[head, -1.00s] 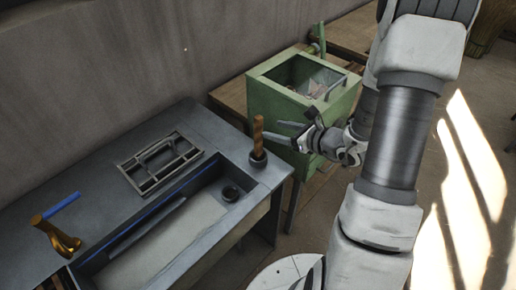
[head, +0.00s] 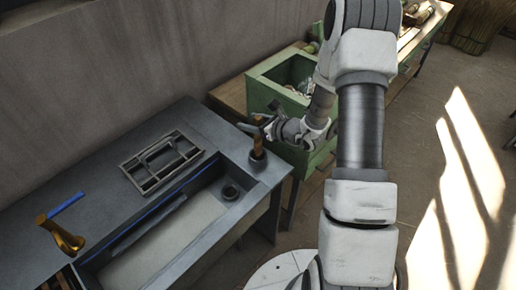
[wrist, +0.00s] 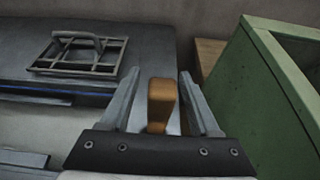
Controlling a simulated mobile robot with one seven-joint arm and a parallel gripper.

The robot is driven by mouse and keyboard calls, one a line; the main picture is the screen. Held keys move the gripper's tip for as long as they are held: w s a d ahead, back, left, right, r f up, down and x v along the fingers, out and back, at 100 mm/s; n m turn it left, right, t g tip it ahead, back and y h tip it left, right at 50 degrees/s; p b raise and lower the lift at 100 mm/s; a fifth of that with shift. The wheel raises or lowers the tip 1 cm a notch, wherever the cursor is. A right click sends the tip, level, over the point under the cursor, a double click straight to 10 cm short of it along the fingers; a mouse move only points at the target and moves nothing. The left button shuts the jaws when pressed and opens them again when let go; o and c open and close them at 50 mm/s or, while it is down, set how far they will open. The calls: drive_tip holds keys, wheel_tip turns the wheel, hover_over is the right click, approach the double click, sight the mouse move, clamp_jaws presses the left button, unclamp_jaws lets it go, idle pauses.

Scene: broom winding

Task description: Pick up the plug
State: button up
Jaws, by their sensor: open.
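The plug (head: 258,158) looks like an upright brown wooden handle on a dark round base. It stands at the right end of the grey sink bench, beside the round drain (head: 230,192). My gripper (head: 255,122) is open at the handle's upper part. In the wrist view, the brown handle (wrist: 161,102) shows between the two spread fingers of my gripper (wrist: 160,74), with a gap on each side. The base is hidden there behind the gripper body. My gripper covers part of the handle in the head view.
A green open-topped box (head: 262,92) stands close on the right, behind my wrist. A dark metal rack (head: 160,162) lies on the bench (head: 95,170) near the wall.

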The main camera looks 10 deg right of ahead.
clamp_jaws()
idle(1.4)
